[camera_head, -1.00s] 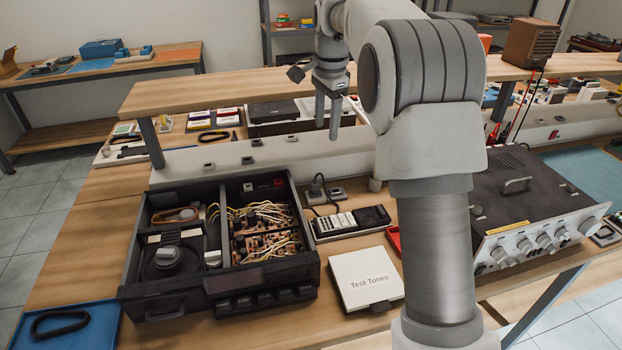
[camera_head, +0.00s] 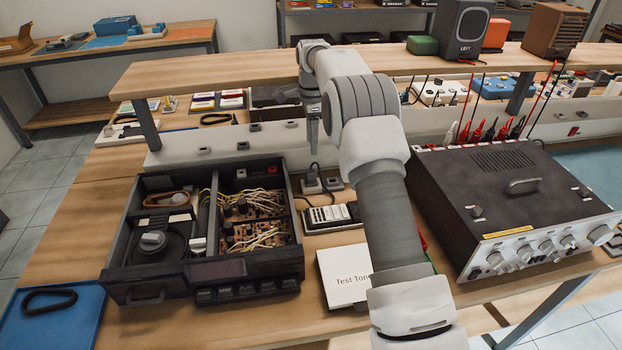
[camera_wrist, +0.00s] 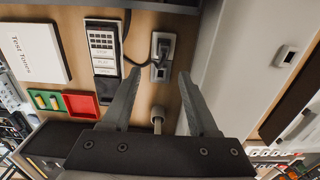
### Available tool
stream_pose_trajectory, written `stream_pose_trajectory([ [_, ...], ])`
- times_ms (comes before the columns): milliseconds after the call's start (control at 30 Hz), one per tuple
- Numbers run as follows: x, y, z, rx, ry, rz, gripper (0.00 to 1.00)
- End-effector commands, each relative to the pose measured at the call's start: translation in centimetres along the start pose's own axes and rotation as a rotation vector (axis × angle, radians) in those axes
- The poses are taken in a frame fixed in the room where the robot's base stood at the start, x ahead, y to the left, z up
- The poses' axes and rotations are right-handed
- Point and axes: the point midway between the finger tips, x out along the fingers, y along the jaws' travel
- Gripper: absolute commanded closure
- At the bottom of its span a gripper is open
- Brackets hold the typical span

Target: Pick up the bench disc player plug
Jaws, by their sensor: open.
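A dark plug (camera_head: 312,177) with a black cord stands in a grey socket plate on the bench, just in front of the grey rail. In the wrist view the plug (camera_wrist: 161,47) sits in the plate (camera_wrist: 162,68), beyond my fingertips and roughly in line with the gap between them. My gripper (camera_head: 313,140) points down above and behind the plug in the head view. In the wrist view my gripper (camera_wrist: 158,75) is open, with nothing between its fingers. The opened black disc player (camera_head: 205,240) stands to the left.
A remote-like keypad (camera_head: 330,217) and a white "Test Tones" case (camera_head: 343,275) lie near the plug. A large dark bench instrument (camera_head: 510,200) stands right. The grey rail (camera_head: 225,143) and raised wooden shelf (camera_head: 230,75) are close behind. A red tray (camera_wrist: 80,104) shows in the wrist view.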

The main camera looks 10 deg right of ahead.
Motion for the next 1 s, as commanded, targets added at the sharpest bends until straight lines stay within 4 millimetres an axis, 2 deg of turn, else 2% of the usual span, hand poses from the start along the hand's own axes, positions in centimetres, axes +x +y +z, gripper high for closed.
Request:
stream_pose_trajectory([
  [33, 1.4, 0.1, 0.0, 0.0, 0.0, 0.004, 0.4],
  [100, 3.0, 0.1, 0.0, 0.0, 0.0, 0.004, 0.4],
  [300, 6.1, 0.0, 0.0, 0.0, 0.0, 0.002, 0.4],
  [567, 7.5, -0.1, 0.0, -0.001, 0.0, 0.0, 0.4],
  [833, 11.2, -0.7, 0.1, -0.001, 0.0, 0.002, 0.4],
  [1000, 12.1, -0.7, 0.1, -0.001, 0.001, 0.0, 0.4],
])
